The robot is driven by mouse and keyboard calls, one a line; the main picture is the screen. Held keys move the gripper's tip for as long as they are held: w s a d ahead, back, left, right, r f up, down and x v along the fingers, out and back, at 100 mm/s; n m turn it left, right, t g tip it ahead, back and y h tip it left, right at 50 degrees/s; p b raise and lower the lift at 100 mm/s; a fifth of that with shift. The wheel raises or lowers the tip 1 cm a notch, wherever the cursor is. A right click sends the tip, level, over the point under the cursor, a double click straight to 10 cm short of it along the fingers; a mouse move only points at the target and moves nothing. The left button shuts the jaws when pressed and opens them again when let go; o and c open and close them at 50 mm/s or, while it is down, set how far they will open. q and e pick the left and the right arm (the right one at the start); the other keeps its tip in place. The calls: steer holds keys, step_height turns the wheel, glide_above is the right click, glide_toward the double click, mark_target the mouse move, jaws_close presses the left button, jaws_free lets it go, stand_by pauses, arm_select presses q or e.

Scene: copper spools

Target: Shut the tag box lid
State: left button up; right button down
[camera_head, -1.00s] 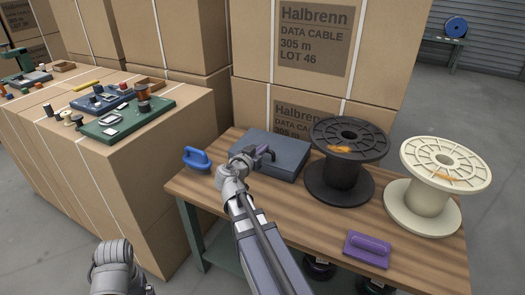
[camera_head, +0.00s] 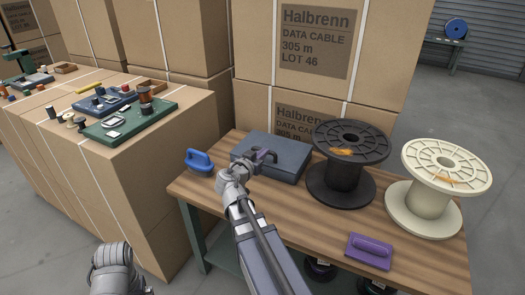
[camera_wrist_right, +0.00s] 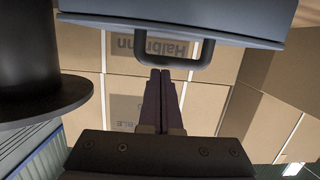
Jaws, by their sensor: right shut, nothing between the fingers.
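The tag box appears to be the flat blue-grey box (camera_head: 275,150) on the wooden table, left of the black spool. In the head view its top looks flat, and my right arm covers part of its front. In the right wrist view the box (camera_wrist_right: 190,18) fills the top edge, with a dark loop handle (camera_wrist_right: 205,52) on it. My right gripper (camera_head: 266,156) is at the front of the box. In the wrist view its purple fingers (camera_wrist_right: 160,75) are shut and empty, close to the handle; I cannot tell whether they touch it. My left gripper is out of view.
A black spool (camera_head: 345,180) and a cream spool (camera_head: 428,205) stand right of the box. A purple handled block (camera_head: 369,250) lies at the front edge and a blue one (camera_head: 199,161) at the left. Large cartons (camera_head: 320,60) stand behind. The wooden table (camera_head: 310,222) is clear at front centre.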

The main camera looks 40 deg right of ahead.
steer(key=s+a+b, duration=0.1)
steer(key=a, duration=0.1)
steer(key=s+a+f+b, duration=0.1)
steer(key=a, duration=0.2)
steer(key=s+a+f+b, duration=0.1)
steer(key=a, duration=0.1)
steer(key=shift+s+a+b, duration=0.15)
steer(key=shift+s+b, duration=0.15)
steer(key=shift+b, duration=0.05)
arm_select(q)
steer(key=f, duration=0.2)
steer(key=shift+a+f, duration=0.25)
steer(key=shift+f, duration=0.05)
arm_select(e)
steer(key=shift+r, duration=0.15)
